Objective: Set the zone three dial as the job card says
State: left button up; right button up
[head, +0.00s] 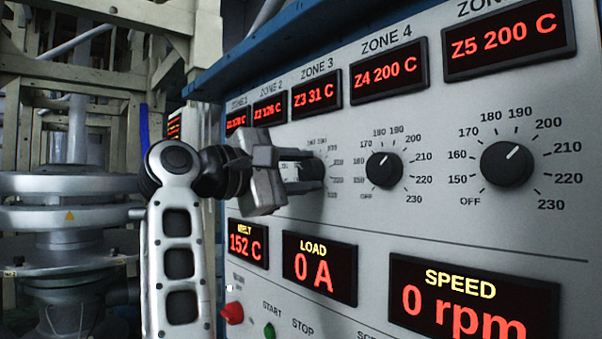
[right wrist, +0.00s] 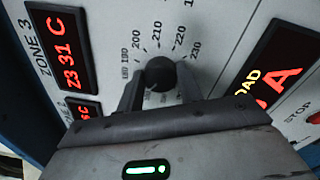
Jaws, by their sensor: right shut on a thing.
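The zone three dial (right wrist: 160,72) is a black round knob on the grey panel, below the ZONE 3 display (head: 317,95), which reads Z3 31 C. My right gripper (head: 300,172) is at this dial, its fingers on either side of the knob. The right wrist view shows the two fingers closed around it. The scale shows marks such as 200, 210, 220 and 230 in the right wrist view. The fingers and hand hide the rest of the scale, and I cannot read the dial's pointer. No job card is in view. My left gripper is not in view.
The zone four dial (head: 384,169) and the zone five dial (head: 507,164) are to the right. Below are the MELT (head: 247,243), LOAD (head: 319,268) and SPEED (head: 470,300) displays, a red knob (head: 232,313) and a green button (head: 269,331). Metal machinery (head: 70,215) stands left.

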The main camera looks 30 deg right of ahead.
jog(key=shift+m, duration=1.1)
jog(key=o, duration=1)
jog(key=shift+a, duration=0.1)
jog(key=s+a, duration=0.1)
jog(key=a, duration=1.4)
jog(key=shift+s+a+f, duration=0.15)
jog(key=shift+a+f, duration=0.2)
jog(key=shift+a, duration=0.05)
